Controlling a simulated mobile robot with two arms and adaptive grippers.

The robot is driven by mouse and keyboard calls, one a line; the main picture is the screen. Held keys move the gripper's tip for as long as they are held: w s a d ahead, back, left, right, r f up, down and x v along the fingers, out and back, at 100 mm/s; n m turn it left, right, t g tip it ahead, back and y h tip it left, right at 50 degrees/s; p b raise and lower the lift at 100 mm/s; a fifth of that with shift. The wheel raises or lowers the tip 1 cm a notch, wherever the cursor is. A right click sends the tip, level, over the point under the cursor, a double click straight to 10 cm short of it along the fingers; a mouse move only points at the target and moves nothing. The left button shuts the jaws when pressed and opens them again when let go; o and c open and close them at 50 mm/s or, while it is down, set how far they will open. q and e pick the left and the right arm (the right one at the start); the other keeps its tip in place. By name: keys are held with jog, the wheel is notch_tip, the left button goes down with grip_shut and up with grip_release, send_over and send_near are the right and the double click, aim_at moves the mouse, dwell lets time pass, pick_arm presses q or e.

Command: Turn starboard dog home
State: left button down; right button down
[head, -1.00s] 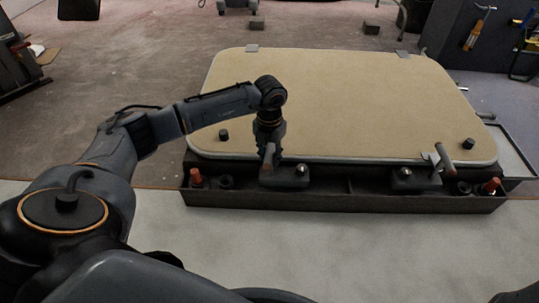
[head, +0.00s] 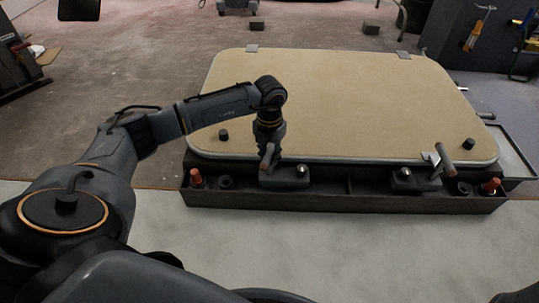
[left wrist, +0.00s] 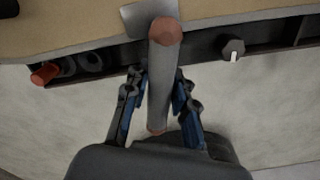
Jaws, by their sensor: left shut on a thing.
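My left gripper (left wrist: 160,85) is shut around the grey handle (left wrist: 161,72) of the left-hand dog, with one blue-and-black finger on each side. The handle has reddish-brown ends. In the head view, my left gripper (head: 268,150) reaches down over this dog's dark base (head: 288,178) at the hatch's front edge. A second dog base (head: 407,180) stands to the right; its handle (head: 444,160) is tilted, with nothing holding it. No label shows which dog is starboard. The tan hatch panel (head: 340,100) lies flat. My right gripper is out of view.
A dark tray-like frame (head: 350,203) runs along the front, with a red peg (head: 196,178) at left and another red peg (head: 491,186) at right. Black knobs, one at left (head: 223,135) and one at right (head: 469,144), stand on the panel. Pale floor in front is clear.

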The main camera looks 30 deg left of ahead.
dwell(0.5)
pick_arm(q)
jog(key=c, duration=1)
grip_release()
notch_tip(320, 180, up, 12)
